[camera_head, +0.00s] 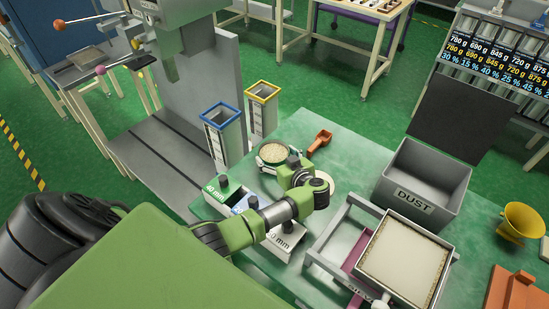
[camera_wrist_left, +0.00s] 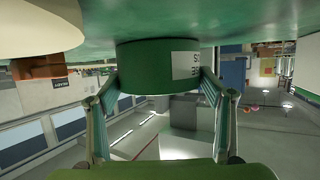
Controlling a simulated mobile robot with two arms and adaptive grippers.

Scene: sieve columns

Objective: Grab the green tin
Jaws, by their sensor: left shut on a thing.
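The green tin (camera_head: 261,161) is round and open, filled with beige grains, at the back left of the green table. It also shows in the wrist view (camera_wrist_left: 145,75), with a white label on its side. My left gripper (camera_head: 287,163) has its two fingers on either side of the tin and is shut on it. The fingers also show in the wrist view (camera_wrist_left: 160,84). The hand covers part of the tin in the head view. The tin looks upright; I cannot tell if it touches the table. My right gripper is not in view.
An orange scoop (camera_head: 320,141) lies just behind the tin. Sieve boxes marked in mm (camera_head: 287,241) are under my left arm. A grey DUST bin (camera_head: 425,180), a framed sieve tray (camera_head: 405,258) and a yellow funnel (camera_head: 521,221) stand to the right.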

